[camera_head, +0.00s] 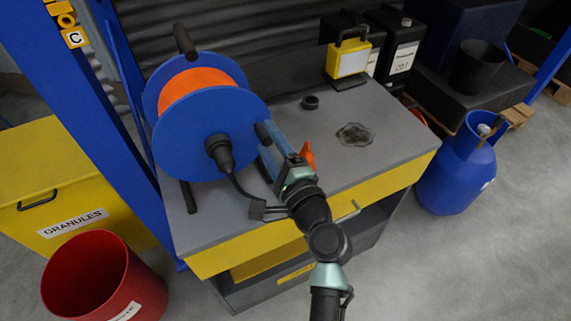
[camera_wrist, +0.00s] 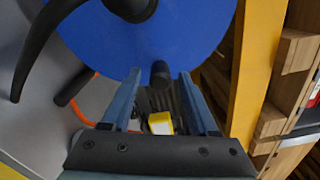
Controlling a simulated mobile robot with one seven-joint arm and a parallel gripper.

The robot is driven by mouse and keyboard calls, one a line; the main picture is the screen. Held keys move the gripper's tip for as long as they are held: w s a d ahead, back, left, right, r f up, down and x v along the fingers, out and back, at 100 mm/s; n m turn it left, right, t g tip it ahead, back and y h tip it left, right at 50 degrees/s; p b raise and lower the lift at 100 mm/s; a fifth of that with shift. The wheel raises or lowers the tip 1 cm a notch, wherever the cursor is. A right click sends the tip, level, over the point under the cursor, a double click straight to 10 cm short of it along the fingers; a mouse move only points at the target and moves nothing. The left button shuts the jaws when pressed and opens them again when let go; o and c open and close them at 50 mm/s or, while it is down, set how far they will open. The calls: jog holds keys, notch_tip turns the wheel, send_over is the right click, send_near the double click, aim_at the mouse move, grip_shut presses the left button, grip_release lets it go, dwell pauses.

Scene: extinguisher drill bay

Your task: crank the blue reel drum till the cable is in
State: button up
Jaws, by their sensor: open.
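The blue reel drum (camera_head: 180,140) stands at the left of the grey bench top, with orange cable (camera_head: 200,82) wound between its flanges. A black hub (camera_head: 218,150) is at its centre, with a dark lead running down to a small black block (camera_head: 268,211). A short dark crank knob (camera_head: 262,132) sits near the drum's right rim. My gripper (camera_head: 270,142) is open at the knob. In the wrist view the blue flange (camera_wrist: 140,45) fills the top, and the knob (camera_wrist: 160,74) is between my open fingertips (camera_wrist: 158,80); contact cannot be told.
A blue gas cylinder (camera_head: 455,170) stands right. A red bucket (camera_head: 100,280) and yellow granules bin (camera_head: 60,170) stand left.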

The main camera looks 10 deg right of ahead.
jog(key=v, duration=1.1)
jog(key=shift+b, duration=0.4)
